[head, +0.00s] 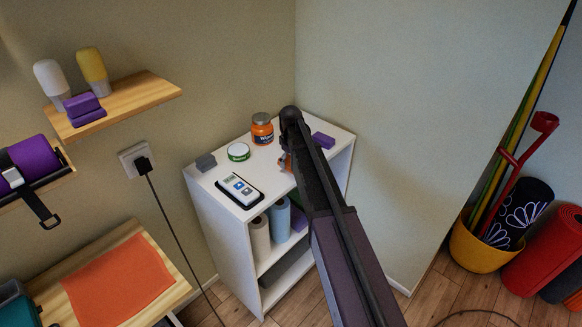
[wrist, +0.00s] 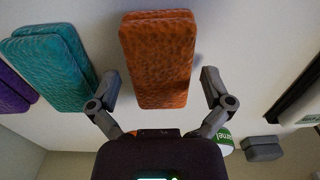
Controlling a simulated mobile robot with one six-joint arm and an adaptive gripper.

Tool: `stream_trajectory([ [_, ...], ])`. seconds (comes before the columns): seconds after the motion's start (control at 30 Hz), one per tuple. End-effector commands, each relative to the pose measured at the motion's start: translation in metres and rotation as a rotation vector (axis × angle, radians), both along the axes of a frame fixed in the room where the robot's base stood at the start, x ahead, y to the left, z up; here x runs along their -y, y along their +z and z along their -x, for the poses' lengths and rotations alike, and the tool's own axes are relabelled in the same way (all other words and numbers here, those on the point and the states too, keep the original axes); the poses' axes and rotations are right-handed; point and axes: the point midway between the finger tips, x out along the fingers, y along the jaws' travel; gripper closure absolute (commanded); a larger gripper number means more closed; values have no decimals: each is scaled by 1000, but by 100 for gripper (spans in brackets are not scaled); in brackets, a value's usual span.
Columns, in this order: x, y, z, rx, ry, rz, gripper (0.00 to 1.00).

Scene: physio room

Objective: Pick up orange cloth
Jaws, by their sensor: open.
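A folded, textured orange cloth (wrist: 157,58) lies on the white top of a small shelf unit (head: 342,140). In the wrist view, my gripper (wrist: 160,80) is open, with one finger on each side of the cloth's near part. I see no firm contact between the fingers and the cloth. In the head view, my arm hides most of the gripper and the cloth; only a small orange patch (head: 286,161) shows beside it.
A folded teal cloth (wrist: 50,62) and a purple one (wrist: 12,90) lie left of the orange cloth. An orange jar (head: 262,130), a green-white tin (head: 238,152), a grey block (head: 206,162) and a handheld device (head: 240,190) share the shelf top. Walls stand behind.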

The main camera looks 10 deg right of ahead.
Motion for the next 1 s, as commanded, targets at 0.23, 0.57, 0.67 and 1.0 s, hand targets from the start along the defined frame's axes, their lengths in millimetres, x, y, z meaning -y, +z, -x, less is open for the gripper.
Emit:
stream_trajectory([
  [0.23, 0, 0, 0, 0, 0, 0, 0],
  [0.57, 0, 0, 0, 0, 0, 0, 12],
  [0.67, 0, 0, 0, 0, 0, 0, 42],
  [1.0, 0, 0, 0, 0, 0, 0, 73],
])
